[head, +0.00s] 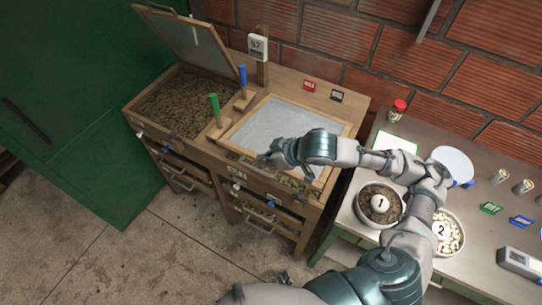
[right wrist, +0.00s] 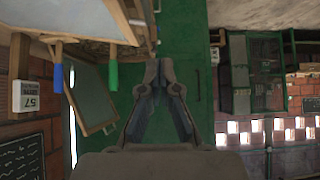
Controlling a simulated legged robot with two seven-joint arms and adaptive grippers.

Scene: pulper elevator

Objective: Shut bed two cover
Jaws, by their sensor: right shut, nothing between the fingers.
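The bed two cover (head: 285,122), a wooden frame with a pale grey panel, lies low over the right-hand bed of the wooden bench. A strip of brown beans (head: 293,184) shows along the bed's front edge, so I cannot tell whether the cover sits fully down. My right gripper (head: 268,157) is shut and empty at the cover's front-edge area; whether it touches the cover is unclear. In the right wrist view its fingertips (right wrist: 160,66) are together, with a pale framed panel (right wrist: 75,18) at upper left. My left gripper is not in view.
The left bed (head: 185,103) holds brown beans under its raised cover (head: 190,43). Green (head: 215,108) and blue (head: 242,80) handles stand between the beds. A side table (head: 465,250) with bowls is at right. A green door (head: 75,90) is at left.

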